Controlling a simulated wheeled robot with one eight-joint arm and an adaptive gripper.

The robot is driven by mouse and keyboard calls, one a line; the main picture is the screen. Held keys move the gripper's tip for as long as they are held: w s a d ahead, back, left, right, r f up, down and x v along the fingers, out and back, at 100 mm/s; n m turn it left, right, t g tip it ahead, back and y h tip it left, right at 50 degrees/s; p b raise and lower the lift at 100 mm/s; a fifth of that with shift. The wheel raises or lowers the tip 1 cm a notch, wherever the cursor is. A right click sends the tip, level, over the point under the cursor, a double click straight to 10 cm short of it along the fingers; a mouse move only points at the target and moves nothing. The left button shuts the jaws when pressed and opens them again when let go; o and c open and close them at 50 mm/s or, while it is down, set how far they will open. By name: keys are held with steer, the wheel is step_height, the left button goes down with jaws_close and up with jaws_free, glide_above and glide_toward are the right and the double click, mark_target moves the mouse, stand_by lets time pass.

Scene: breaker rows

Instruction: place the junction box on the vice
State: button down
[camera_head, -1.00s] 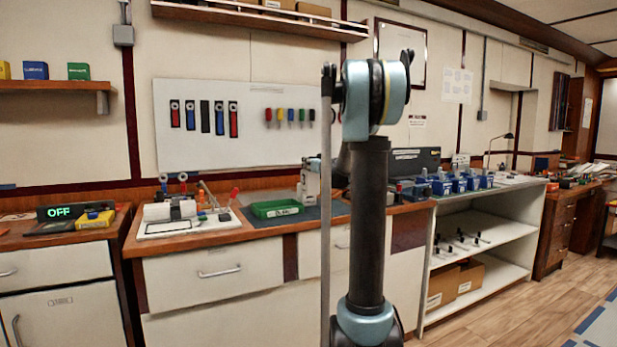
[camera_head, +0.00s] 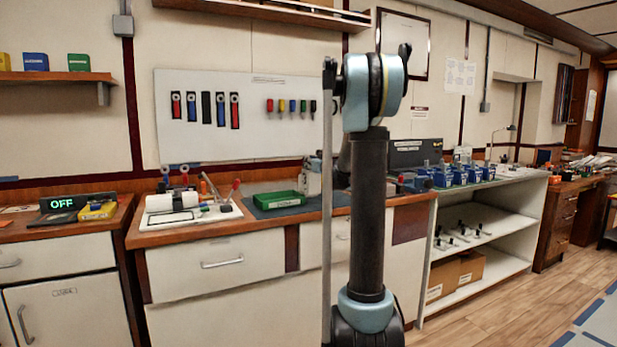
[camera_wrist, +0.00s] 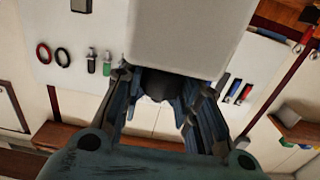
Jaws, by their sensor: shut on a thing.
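My gripper (camera_wrist: 160,95) is shut on a light grey box (camera_wrist: 190,35), which I take for the junction box. Its plain face fills the upper middle of the wrist view. In the head view, a grey box (camera_head: 312,182) shows just left of my arm column, above the back of the middle bench; it appears to be the held one. My gripper there is mostly hidden behind my arm. I cannot surely pick out the vice; several small blue units (camera_head: 458,176) stand in a row on the white bench at the right, too small to identify.
A green tray (camera_head: 279,200) lies on a dark mat on the middle bench. Left of it is a white board (camera_head: 190,216) with tools. A tool panel (camera_head: 270,140) hangs behind. The floor at the right is clear.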

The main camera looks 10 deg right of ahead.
steer(key=shift+f, duration=2.05)
steer(key=c, duration=1.2)
jaws_free()
steer(key=v, duration=1.2)
